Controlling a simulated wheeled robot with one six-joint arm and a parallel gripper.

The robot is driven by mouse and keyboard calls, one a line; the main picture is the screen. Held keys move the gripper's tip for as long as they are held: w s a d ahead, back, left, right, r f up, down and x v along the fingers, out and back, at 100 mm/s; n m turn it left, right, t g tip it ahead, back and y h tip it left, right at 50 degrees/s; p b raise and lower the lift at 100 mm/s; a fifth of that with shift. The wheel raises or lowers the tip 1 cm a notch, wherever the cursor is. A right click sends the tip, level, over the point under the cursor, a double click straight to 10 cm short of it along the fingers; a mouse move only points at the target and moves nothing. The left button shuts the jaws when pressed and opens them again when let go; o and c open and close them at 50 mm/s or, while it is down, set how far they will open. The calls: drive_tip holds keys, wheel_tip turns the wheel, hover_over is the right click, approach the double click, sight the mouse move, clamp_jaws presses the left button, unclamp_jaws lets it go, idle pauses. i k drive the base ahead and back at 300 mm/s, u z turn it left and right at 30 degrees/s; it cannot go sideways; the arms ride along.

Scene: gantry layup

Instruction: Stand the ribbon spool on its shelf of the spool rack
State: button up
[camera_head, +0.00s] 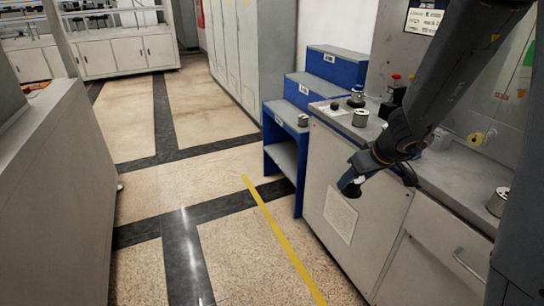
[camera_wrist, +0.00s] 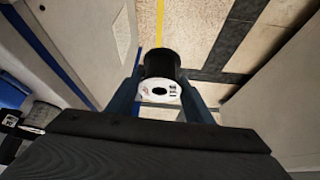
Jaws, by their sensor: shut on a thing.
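My gripper (camera_wrist: 160,98) is shut on a spool (camera_wrist: 161,66). The spool has a dark wound body and a white, printed end face with a dark centre hole, and it lies between the two fingers in the wrist view. In the head view my gripper (camera_head: 352,184) hangs in front of the white cabinet, to the right of and apart from the rack; the held spool is mostly hidden there. The blue stepped spool rack (camera_head: 271,160) has grey shelf tops with small white labels.
A white cabinet (camera_head: 330,185) with a grey worktop stands right of the rack. A grey spool (camera_head: 360,117) and other small items stand on that worktop, with another spool (camera_head: 497,203) farther right. Tall grey lockers (camera_head: 245,60) stand behind. The floor left of the rack is clear.

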sight(278, 153)
drive_tip(key=u, duration=0.9)
drive_tip(key=i, duration=1.2)
drive_tip(key=u, duration=0.55)
drive_tip(key=i, duration=1.55)
drive_tip(key=z, duration=0.95)
drive_tip(key=i, duration=0.75)
drive_tip(key=z, duration=0.45)
